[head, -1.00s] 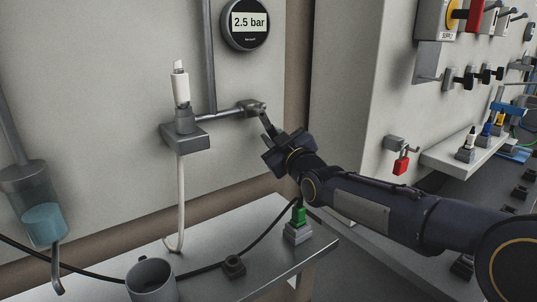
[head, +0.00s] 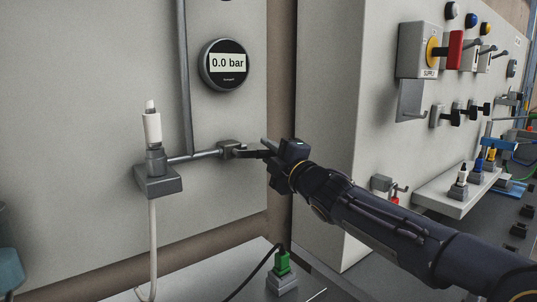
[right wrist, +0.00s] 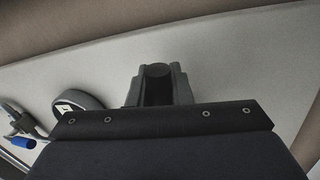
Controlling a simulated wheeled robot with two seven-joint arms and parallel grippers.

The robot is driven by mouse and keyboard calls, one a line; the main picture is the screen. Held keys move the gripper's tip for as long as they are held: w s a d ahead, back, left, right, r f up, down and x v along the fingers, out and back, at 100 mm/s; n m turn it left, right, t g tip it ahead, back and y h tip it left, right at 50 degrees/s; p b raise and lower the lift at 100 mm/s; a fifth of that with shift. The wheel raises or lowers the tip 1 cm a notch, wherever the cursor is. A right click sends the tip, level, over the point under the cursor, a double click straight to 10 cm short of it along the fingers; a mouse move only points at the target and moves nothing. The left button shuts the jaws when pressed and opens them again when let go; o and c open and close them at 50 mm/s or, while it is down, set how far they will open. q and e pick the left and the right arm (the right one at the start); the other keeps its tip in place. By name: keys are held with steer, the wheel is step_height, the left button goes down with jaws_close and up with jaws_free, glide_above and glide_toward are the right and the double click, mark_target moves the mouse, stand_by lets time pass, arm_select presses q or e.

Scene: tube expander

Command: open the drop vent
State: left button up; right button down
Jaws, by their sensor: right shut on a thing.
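The drop vent valve (head: 231,149) sits on the wall at the right end of a short horizontal pipe. Its dark lever (head: 254,154) points right, roughly in line with the pipe. My right gripper (head: 272,153) is shut on the lever's outer end, which its jaws mostly hide. In the right wrist view the gripper (right wrist: 157,86) shows a dark piece between its grey fingers. The round gauge (head: 229,64) above the valve reads 0.0 bar; it also shows in the right wrist view (right wrist: 78,103). My left gripper is out of view.
A grey bracket (head: 158,181) holding a white connector (head: 152,129) with a hanging hose is left of the valve. A panel with the supply switch (head: 432,50) and a shelf (head: 440,200) stands at right. A green plug (head: 282,262) sits on the bench below.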

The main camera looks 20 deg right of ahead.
steer(key=shift+r+n+y+p, duration=0.45)
steer(key=shift+r+n, duration=0.25)
steer(key=shift+n, duration=0.5)
steer(key=c, duration=1.3)
jaws_free()
steer(key=v, duration=0.7)
steer(key=shift+s+d+b, duration=0.15)
steer(key=shift+s+b, duration=0.15)
steer(key=shift+s, duration=0.1)
